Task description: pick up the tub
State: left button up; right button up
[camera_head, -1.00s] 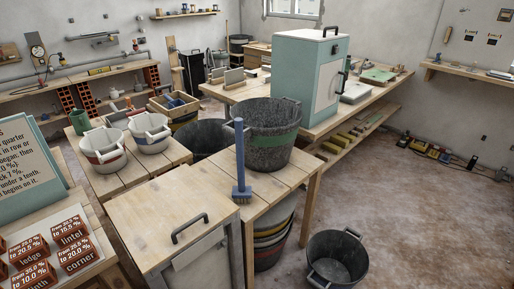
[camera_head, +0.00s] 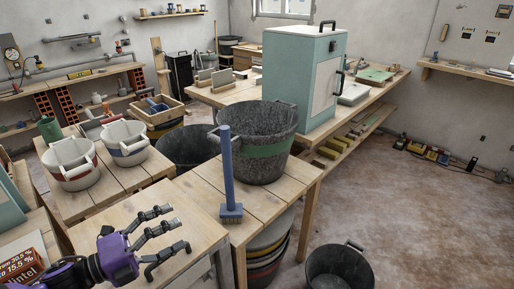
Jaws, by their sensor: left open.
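A large dark speckled tub (camera_head: 263,160) with a green band and side handles stands upright on the wooden table, right of centre. My left gripper (camera_head: 171,217) is open and empty, low at the left, over the wooden-topped cabinet (camera_head: 118,205). It is in front of and to the left of the tub, well apart from it. My right gripper is not in view.
A blue-handled brush (camera_head: 229,185) stands close in front of the tub. Two pale buckets (camera_head: 73,165) (camera_head: 126,145) stand on the left table. A teal cabinet (camera_head: 292,75) stands behind the tub. A black bucket (camera_head: 338,272) is on the floor.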

aim_at(262, 133)
jog(key=i, duration=1.2)
